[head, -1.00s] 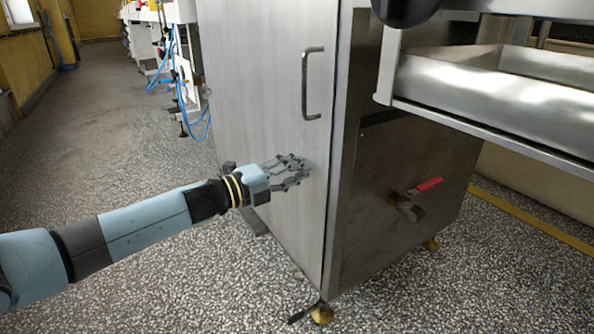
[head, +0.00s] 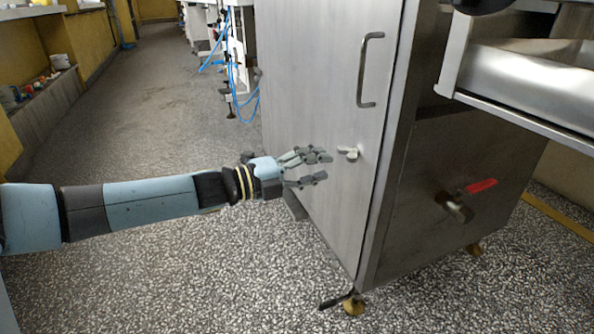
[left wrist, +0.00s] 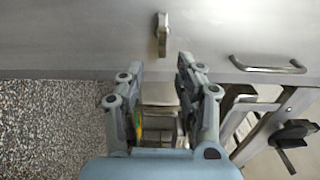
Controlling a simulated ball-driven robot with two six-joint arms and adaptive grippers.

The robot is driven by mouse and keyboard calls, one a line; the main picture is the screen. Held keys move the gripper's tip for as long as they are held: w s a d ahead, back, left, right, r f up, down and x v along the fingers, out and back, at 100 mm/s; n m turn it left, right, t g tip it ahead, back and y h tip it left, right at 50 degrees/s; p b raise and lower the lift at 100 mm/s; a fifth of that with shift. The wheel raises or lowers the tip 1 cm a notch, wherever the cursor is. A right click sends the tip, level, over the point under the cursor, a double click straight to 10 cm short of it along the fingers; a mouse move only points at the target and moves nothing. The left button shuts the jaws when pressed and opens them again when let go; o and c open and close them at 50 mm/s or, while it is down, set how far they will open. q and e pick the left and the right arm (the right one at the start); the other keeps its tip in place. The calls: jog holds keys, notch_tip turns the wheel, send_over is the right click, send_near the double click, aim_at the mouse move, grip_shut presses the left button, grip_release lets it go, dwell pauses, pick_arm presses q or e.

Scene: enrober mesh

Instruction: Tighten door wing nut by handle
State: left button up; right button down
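The wing nut (head: 349,152) is a small pale metal piece on the steel cabinet door (head: 315,100), below the vertical bar handle (head: 370,70). It also shows in the left wrist view (left wrist: 162,34), just beyond the fingertips and between their lines. My left gripper (head: 328,166) is open and empty, a little to the left of the wing nut and apart from it. In the left wrist view the two fingers of the left gripper (left wrist: 160,62) stand apart, and the handle (left wrist: 268,68) lies to their right. My right gripper is not in view.
A valve with a red lever (head: 481,186) sticks out from the cabinet's side. A steel tray (head: 530,75) overhangs at the upper right. Blue hoses (head: 238,85) hang from equipment at the back. The speckled floor to the left is clear.

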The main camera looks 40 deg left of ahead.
pick_arm(q)
jog(key=v, duration=0.5)
jog(key=shift+s, duration=0.15)
